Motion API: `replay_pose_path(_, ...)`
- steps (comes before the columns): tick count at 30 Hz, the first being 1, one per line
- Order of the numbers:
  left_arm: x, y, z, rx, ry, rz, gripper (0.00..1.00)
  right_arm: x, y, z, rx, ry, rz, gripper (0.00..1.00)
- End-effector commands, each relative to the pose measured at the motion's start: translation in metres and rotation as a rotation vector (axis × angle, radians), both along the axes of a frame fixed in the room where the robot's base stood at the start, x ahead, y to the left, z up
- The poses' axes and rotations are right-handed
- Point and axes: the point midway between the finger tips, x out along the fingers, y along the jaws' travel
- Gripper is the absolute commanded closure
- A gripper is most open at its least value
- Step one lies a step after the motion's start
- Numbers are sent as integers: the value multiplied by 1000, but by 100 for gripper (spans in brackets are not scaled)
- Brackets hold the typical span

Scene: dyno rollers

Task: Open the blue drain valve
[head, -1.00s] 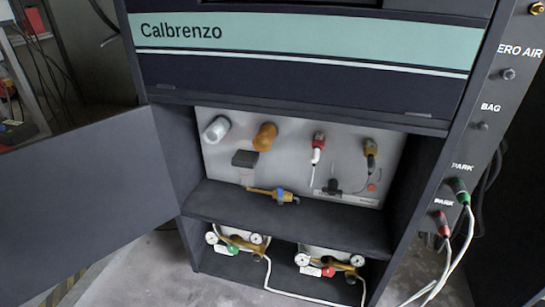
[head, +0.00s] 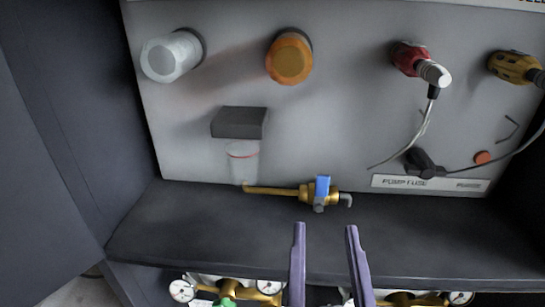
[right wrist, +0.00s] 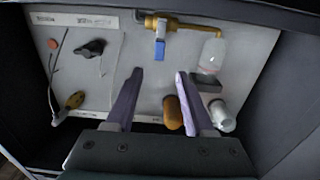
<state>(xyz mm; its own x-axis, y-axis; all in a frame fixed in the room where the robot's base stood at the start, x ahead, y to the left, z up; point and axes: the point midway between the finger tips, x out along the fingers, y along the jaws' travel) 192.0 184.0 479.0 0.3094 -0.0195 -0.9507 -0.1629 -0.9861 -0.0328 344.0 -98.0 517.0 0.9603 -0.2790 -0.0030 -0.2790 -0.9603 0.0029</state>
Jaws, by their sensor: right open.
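The blue drain valve handle (head: 322,188) sits on a brass valve body (head: 307,195) with a brass pipe running left, just above the dark shelf. In the right wrist view the blue handle (right wrist: 160,50) hangs from the brass valve (right wrist: 157,23) at the top, beyond the fingertips. My right gripper (head: 325,228) is open and empty, with two purple fingers in front of and below the valve. In the right wrist view its fingers (right wrist: 158,72) are apart and do not touch the handle. My left gripper is not in view.
A clear bowl (head: 243,162) hangs under a dark block (head: 239,122) left of the valve. White (head: 171,56) and orange (head: 290,58) cylinders, a red connector (head: 409,58) and a black knob (head: 424,165) are on the panel. The dark shelf (head: 200,225) spans below; gauges show underneath.

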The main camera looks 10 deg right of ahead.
Motion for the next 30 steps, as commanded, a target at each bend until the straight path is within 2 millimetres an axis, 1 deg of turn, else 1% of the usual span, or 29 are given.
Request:
replay_pose_path(3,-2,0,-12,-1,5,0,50,22,-6,-1,1,-9,1,46)
replay_pose_path(9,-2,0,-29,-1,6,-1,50,59,-17,-1,1,-9,1,46)
replay_pose_path(13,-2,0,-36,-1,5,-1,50,75,-22,0,1,-8,2,46)
replay_pose_path(18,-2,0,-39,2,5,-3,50,85,-24,1,2,-5,3,46)
replay_pose_path(25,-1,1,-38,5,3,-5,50,85,-24,2,2,-4,3,46)
replay_pose_path(26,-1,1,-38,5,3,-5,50,85,-24,2,2,-4,3,48)
replay_pose_path(30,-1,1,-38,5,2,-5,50,85,-24,2,2,-4,3,64)
